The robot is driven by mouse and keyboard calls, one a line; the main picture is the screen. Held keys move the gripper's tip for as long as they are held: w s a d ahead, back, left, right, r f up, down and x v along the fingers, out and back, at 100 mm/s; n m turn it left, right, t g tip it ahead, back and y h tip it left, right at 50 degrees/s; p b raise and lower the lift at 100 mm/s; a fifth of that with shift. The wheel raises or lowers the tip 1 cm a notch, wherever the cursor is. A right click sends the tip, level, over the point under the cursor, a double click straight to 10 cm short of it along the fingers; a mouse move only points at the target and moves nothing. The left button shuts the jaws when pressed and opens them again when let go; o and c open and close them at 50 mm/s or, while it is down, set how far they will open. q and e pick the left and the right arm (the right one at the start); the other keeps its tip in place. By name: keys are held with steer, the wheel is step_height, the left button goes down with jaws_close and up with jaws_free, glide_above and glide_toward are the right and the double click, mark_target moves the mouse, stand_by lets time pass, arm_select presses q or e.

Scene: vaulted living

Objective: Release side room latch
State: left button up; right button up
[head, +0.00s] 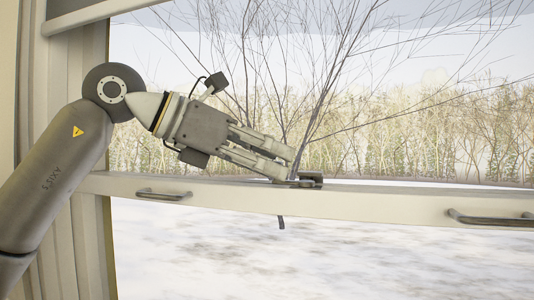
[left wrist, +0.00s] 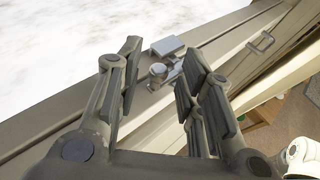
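The window latch (head: 309,180) is a small dark metal fitting on top of the pale rail across the window. In the left wrist view it shows as a grey block (left wrist: 168,46) with a round pivot (left wrist: 158,71) beside it. My left gripper (head: 288,165) reaches in from the left, its fingertips just left of the latch in the head view. In the left wrist view the fingers (left wrist: 162,50) stand apart, with the latch visible in the gap just beyond them. Nothing is held between them; contact with the latch cannot be told. My right gripper is not in view.
The window rail (head: 375,201) carries a handle (head: 163,195) at left and another handle (head: 490,218) at right. A small dark piece (head: 281,222) hangs below the rail under the gripper. The left window frame (head: 90,245) stands close to my left arm. Snow and bare trees lie outside.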

arm_select(q)
jaws_close()
stand_by(0.3)
steer(key=s+d+n+t+y+b, duration=0.2)
steer(key=s+n+t+y+b, duration=0.1)
steer(key=n+y, duration=0.6)
steer(key=s+d+n+t+y+b, duration=0.3)
steer(key=n+y, duration=0.6)
steer(key=shift+s+d, duration=0.25)
steer(key=shift+y, duration=0.3)
stand_by(0.4)
